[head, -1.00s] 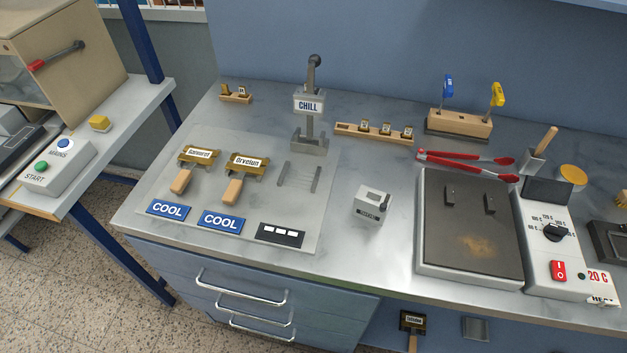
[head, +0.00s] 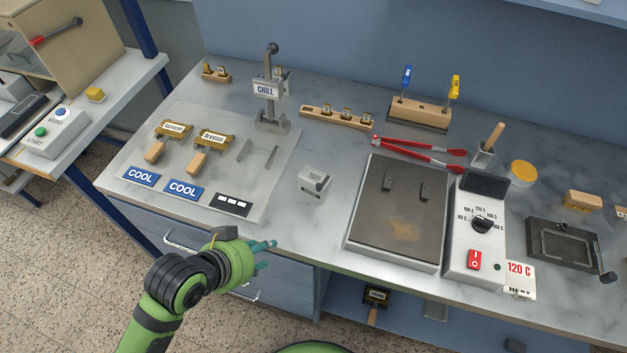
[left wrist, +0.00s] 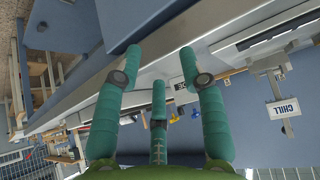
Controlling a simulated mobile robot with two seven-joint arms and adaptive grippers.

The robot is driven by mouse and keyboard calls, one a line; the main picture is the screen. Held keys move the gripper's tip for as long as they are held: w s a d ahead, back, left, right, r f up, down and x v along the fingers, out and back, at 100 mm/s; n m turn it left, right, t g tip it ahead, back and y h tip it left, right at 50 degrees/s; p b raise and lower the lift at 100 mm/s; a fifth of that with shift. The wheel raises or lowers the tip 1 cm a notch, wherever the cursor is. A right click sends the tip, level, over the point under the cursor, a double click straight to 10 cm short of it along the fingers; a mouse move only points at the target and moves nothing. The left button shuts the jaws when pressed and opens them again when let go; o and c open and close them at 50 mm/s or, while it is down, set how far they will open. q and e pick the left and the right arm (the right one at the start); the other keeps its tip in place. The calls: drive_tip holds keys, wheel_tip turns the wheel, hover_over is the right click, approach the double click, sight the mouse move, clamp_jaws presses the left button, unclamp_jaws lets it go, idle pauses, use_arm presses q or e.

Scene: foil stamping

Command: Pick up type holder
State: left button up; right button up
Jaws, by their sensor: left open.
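Two brass type holders with wooden handles and white name labels lie on the grey panel at the left of the bench: a left one (head: 174,130) and a right one (head: 213,139). They lie behind the blue COOL signs. A third similar holder (head: 376,295) shows on the shelf below the bench top, partly cut off by the bench edge. My left gripper (head: 268,256) is in front of the bench near the drawers, apart from all the holders. Its teal fingers are spread and empty, also in the left wrist view (left wrist: 160,82).
A small grey block (head: 314,183) and red tongs (head: 415,150) lie nearby. The bench front is mostly clear.

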sight(317, 186)
use_arm(q)
drive_tip(key=w+d+r+m+h, duration=0.1)
drive_tip(key=d, duration=0.1)
drive_tip(key=w+d+r+m+h, duration=0.3)
drive_tip(key=d, duration=0.1)
drive_tip(key=shift+w+r+t+h, duration=0.25)
drive_tip(key=shift+r+t+h, duration=0.05)
drive_tip(key=shift+r, duration=0.05)
drive_tip(key=w+d+p, duration=0.1)
drive_tip(key=w, duration=0.1)
drive_tip(key=w+d+m+h+p, duration=0.1)
drive_tip(key=w, duration=0.1)
drive_tip(key=w+d+r+h+p, duration=0.1)
drive_tip(key=w, duration=0.1)
drive_tip(key=shift+w+d+p, duration=0.3)
drive_tip(key=shift+d, duration=0.1)
drive_tip(key=shift+w+d+f, duration=0.15)
drive_tip(key=shift+d+f, duration=0.05)
drive_tip(key=shift+d, duration=0.05)
use_arm(e)
drive_tip(key=r, duration=0.2)
drive_tip(key=d+r, duration=0.1)
drive_tip(key=shift+s+r, duration=0.2)
drive_tip(key=shift+s, duration=0.1)
use_arm(q)
clamp_jaws()
drive_tip(key=shift+r, duration=0.15)
